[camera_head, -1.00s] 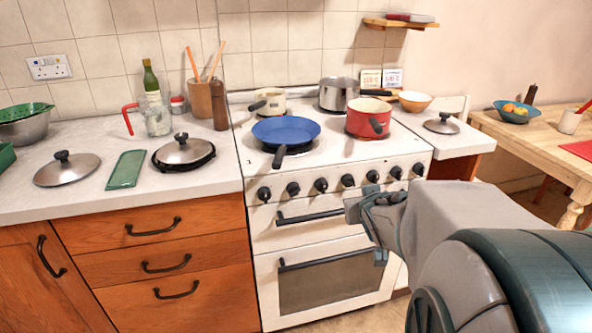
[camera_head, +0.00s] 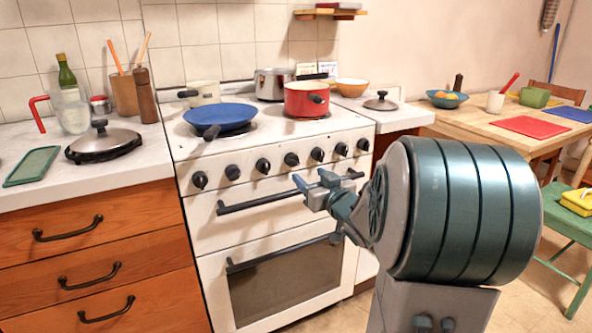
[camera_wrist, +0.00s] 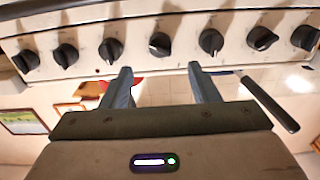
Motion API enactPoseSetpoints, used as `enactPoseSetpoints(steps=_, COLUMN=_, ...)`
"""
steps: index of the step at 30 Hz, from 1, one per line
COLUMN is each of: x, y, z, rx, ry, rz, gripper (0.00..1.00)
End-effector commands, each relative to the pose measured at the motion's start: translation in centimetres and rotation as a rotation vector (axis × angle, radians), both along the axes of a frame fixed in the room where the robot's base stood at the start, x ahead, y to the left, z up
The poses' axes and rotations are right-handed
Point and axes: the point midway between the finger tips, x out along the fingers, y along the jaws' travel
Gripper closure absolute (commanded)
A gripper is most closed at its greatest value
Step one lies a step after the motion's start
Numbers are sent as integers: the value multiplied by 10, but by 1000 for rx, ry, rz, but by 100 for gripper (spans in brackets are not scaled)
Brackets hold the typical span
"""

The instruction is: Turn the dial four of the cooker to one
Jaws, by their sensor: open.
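The cooker (camera_head: 210,250) is white, with a row of several black dials along its front panel. Dial four (camera_head: 291,159), counted from the left, is the middle one. In the wrist view dial four (camera_wrist: 159,43) is centred just beyond the fingertips, with a bright glint on it. Its setting marks are too small to read. My gripper (camera_head: 312,181) is open and empty in front of the panel, a little below the dial in the head view. In the wrist view my gripper (camera_wrist: 159,70) has its fingers apart, one each side of the dial's line, not touching it.
A black oven-door handle (camera_head: 285,195) runs below the dials, close to my gripper. A blue pan (camera_head: 222,117), a red pot (camera_head: 306,99) and a steel pot (camera_head: 274,84) stand on the hob. Wooden drawers (camera_head: 90,255) are at left; a wooden table (camera_head: 470,120) is at right.

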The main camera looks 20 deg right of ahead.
Motion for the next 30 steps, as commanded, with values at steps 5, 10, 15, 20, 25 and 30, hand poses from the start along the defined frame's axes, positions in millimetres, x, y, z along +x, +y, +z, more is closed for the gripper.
enactPoseSetpoints(steps=5, x=40, y=1, z=-3, rx=2, ry=-2, rz=1, gripper=45)
enactPoseSetpoints(steps=10, x=67, y=3, z=-3, rx=0, ry=0, rz=1, gripper=45)
enactPoseSetpoints(steps=15, x=81, y=3, z=-1, rx=0, ry=0, rz=-1, gripper=45)
enactPoseSetpoints(steps=20, x=85, y=3, z=-1, rx=-1, ry=1, rz=-1, gripper=45)
enactPoseSetpoints(steps=25, x=85, y=3, z=0, rx=-1, ry=1, rz=-1, gripper=45)
enactPoseSetpoints(steps=30, x=85, y=3, z=0, rx=-1, ry=1, rz=-2, gripper=87)
